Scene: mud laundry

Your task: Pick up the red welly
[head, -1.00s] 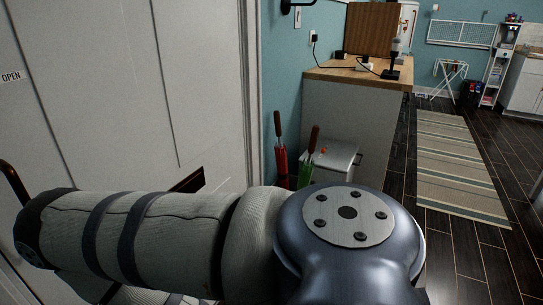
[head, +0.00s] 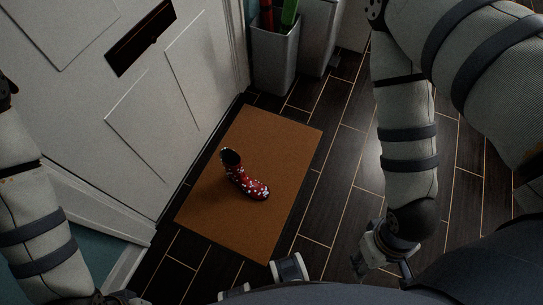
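The red welly (head: 246,181) has white spots and a dark opening. It stands on a brown doormat (head: 255,130) in the middle of the head view, with its toe pointing to the lower right. My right gripper (head: 380,262) hangs at the lower right, over the dark floor and apart from the welly and the mat. Its fingers are small and partly hidden, so their opening is unclear. My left arm comes in at the left edge. Only a little of its end (head: 112,297) shows at the bottom, and its fingers cannot be made out. Nothing touches the welly.
A white door (head: 150,95) with a dark letter slot stands along the left of the mat. Dark floor to the right of the mat is clear.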

